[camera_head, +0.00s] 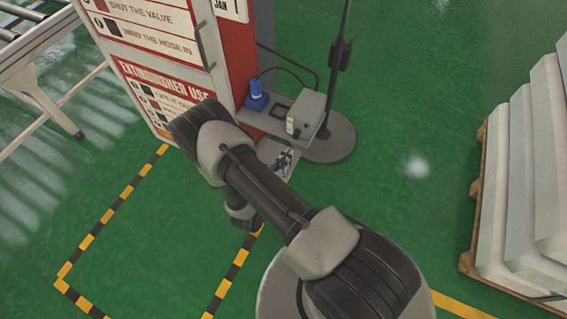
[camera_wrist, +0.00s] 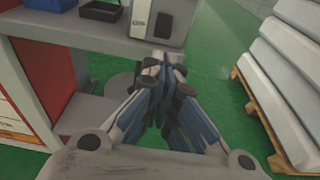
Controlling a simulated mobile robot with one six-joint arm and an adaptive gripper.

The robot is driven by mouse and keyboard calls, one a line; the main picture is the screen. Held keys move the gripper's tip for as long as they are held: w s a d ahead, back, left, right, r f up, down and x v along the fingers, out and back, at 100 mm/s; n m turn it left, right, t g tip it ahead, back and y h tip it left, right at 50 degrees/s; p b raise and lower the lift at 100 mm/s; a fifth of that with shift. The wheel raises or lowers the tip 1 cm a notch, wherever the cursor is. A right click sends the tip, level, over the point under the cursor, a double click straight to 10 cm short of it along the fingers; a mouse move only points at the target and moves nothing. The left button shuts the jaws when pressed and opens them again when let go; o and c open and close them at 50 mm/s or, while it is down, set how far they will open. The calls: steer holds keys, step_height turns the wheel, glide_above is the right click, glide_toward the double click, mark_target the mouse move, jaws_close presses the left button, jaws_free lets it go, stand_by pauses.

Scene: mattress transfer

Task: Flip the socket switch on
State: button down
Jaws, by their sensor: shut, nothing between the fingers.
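The grey socket box (camera_head: 306,114) stands on the shelf at the side of the red and white cabinet. It also shows at the top of the wrist view (camera_wrist: 172,16), cut off by the frame edge. Its front face (camera_wrist: 143,18) carries a small light label and a dark patch that may be the switch; the switch position is too small to tell. My gripper (camera_head: 284,160) is shut and empty. In the wrist view its fingertips (camera_wrist: 163,62) meet just below and in front of the box, seemingly apart from it.
A blue plug (camera_head: 257,97) and a black tray (camera_wrist: 101,11) sit on the shelf (camera_wrist: 80,36) beside the box. A pole on a round base (camera_head: 330,143) stands behind. Pale stacked mattresses (camera_head: 522,170) lie on a wooden pallet at right. Green floor between is clear.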

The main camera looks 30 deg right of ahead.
mark_target(297, 135)
steer(key=b+x, duration=0.1)
steer(key=x, duration=0.4)
steer(key=shift+w+d, duration=0.15)
steer(key=shift+r, duration=0.1)
